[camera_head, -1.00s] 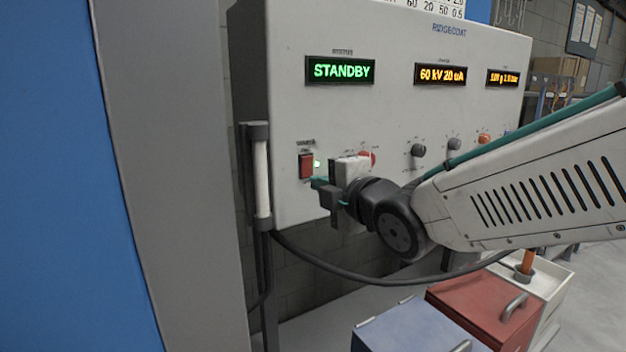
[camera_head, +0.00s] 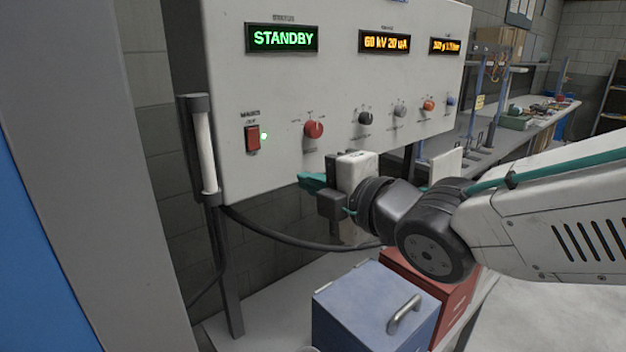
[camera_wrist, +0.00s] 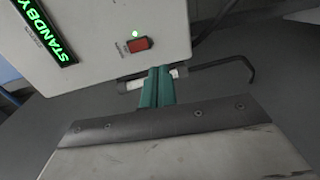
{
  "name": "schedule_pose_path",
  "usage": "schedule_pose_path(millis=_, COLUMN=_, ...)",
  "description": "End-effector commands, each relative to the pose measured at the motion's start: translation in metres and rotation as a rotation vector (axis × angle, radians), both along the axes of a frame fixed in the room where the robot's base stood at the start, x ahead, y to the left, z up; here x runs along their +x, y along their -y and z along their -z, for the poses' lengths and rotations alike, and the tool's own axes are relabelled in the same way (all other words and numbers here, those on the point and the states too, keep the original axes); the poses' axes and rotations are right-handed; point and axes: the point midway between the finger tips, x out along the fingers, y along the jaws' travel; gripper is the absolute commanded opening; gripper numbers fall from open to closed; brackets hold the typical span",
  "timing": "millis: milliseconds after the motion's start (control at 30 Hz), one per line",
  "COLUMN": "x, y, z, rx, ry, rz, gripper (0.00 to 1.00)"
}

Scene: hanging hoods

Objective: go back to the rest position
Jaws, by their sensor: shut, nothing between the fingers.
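My gripper (camera_head: 310,181) is in front of the lower part of the control panel (camera_head: 275,95), below its row of knobs. Its teal fingers are together with nothing between them, and they also show in the wrist view (camera_wrist: 157,87). In the head view the fingertips point left, below the red rocker switch (camera_head: 252,138) and apart from it. The switch also shows in the wrist view (camera_wrist: 139,44), with a green lamp lit beside it. The left display (camera_head: 282,38) reads STANDBY in green.
A white tube-shaped holder (camera_head: 205,150) stands at the panel's left edge. A black cable (camera_head: 290,240) loops below the panel. A blue box (camera_head: 365,310) and a red box (camera_head: 450,295) stand under my arm. A bench (camera_head: 535,115) with small items is at the back right.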

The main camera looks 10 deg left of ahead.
Motion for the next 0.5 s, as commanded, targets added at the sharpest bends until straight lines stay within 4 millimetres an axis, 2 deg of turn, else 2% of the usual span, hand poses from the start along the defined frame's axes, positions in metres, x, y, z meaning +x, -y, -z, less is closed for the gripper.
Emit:
schedule_pose_path(millis=67, x=0.0, y=0.001, z=0.002, rx=0.012, ry=-0.028, rz=0.007, gripper=0.0)
schedule_pose_path(millis=133, x=0.002, y=0.005, z=0.014, rx=0.012, ry=-0.12, rz=0.039, gripper=0.0)
schedule_pose_path(millis=267, x=0.002, y=0.028, z=0.059, rx=-0.005, ry=-0.42, rz=0.188, gripper=0.0)
schedule_pose_path(millis=367, x=-0.003, y=0.071, z=0.09, rx=0.005, ry=-0.685, rz=0.4, gripper=0.0)
schedule_pose_path(millis=500, x=-0.024, y=0.15, z=0.118, rx=0.082, ry=-1.027, rz=0.768, gripper=0.0)
